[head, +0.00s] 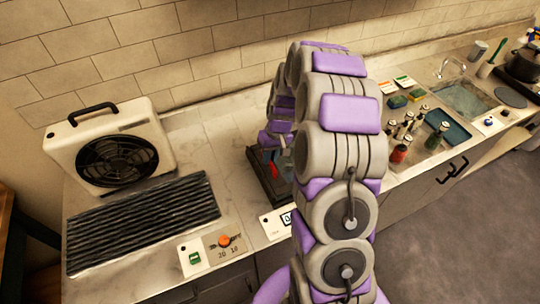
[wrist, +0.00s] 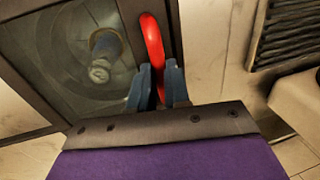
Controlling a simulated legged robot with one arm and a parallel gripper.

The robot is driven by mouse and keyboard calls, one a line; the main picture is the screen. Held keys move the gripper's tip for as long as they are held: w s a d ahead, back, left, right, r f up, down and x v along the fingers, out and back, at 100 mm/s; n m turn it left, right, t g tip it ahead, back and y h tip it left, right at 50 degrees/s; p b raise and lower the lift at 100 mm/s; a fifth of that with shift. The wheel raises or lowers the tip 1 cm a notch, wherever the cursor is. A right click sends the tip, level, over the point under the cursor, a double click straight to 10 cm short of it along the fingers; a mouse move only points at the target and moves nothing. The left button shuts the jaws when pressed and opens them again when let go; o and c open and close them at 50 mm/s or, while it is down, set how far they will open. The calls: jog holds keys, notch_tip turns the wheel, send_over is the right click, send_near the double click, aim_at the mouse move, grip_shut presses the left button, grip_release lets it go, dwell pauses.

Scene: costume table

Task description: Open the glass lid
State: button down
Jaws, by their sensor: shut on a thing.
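The glass lid (wrist: 55,45) fills the upper left of the wrist view, a clear pane in a dark frame. A curved red handle (wrist: 152,42) stands at its right side. My gripper (wrist: 158,82) has its blue fingers shut around the lower part of this handle. Behind the glass, a bluish cylindrical thing with a pale end (wrist: 99,70) shows. In the head view, a dark box (head: 263,188) stands on the counter, with a bit of red (head: 269,165) by it. My arm hides most of the box and lid there. I cannot tell how far the lid is raised.
A white fan unit (head: 108,145) and a black ribbed panel (head: 140,222) are left of the box. Small cards and an orange knob (head: 224,241) lie in front. Bottles (head: 400,150), a blue tray (head: 447,128) and a sink (head: 465,100) are right. A tiled wall rises behind.

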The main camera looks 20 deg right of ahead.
jog(key=d, duration=2.1)
jog(key=shift+d, duration=0.25)
jog(key=c, duration=1.1)
grip_release()
jog(key=shift+r, duration=0.1)
jog(key=d+r+p, duration=0.1)
jog(key=r, duration=0.7)
jog(key=d+r, duration=0.2)
jog(key=r, duration=0.6)
jog(key=shift+d+r+p, duration=0.25)
jog(key=shift+r+p, duration=0.1)
